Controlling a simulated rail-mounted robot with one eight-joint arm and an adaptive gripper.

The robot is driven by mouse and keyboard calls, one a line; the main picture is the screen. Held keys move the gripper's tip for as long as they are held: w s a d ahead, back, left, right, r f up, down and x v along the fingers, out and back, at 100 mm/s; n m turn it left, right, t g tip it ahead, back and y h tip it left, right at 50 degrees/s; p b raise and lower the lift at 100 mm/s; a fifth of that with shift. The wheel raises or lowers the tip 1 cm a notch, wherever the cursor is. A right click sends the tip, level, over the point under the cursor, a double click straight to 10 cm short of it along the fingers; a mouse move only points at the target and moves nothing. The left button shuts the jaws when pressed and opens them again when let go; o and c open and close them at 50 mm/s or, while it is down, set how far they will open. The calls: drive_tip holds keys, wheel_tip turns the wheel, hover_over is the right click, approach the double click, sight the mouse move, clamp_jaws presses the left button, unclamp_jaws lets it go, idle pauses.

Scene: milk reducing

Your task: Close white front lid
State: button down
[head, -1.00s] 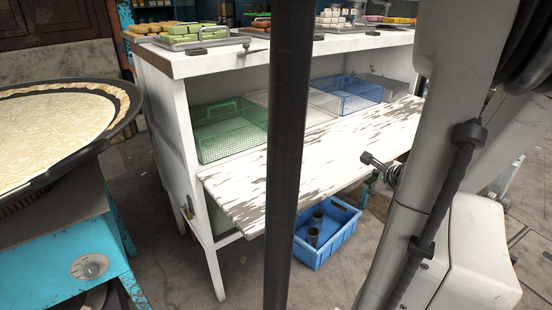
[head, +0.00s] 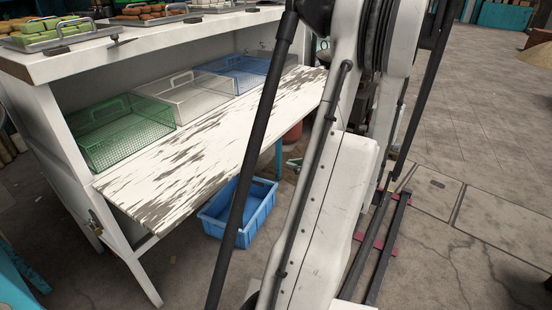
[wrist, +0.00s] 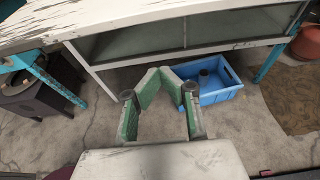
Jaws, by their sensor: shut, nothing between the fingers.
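The white front lid (head: 190,150) is a weathered board with flaking paint. In the head view it stands open, folded out from the front of the white stall and roughly level, with a slight tilt. In the wrist view the worn white board (wrist: 130,22) crosses the top, above and beyond my gripper. My gripper (wrist: 165,76) has green-padded fingers that come together at the tips, shut and empty. It is below the lid in that picture, with no contact visible. In the head view my arm hides the lid's right end, and the gripper does not show.
A green basket (head: 125,135), a clear basket (head: 190,97) and a blue basket (head: 240,72) sit inside the stall. A blue crate (head: 240,210) is on the floor under the lid. Food trays (head: 65,35) stand on the countertop. Open floor (head: 440,235) lies to the right.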

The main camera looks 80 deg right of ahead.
drive_tip(key=b+x, duration=0.3)
drive_tip(key=x, duration=0.7)
drive_tip(key=shift+s+a+r+b, duration=0.15)
drive_tip(key=shift+r+b, duration=0.15)
drive_tip(key=shift+r, duration=1.75)
drive_tip(key=shift+r, duration=0.1)
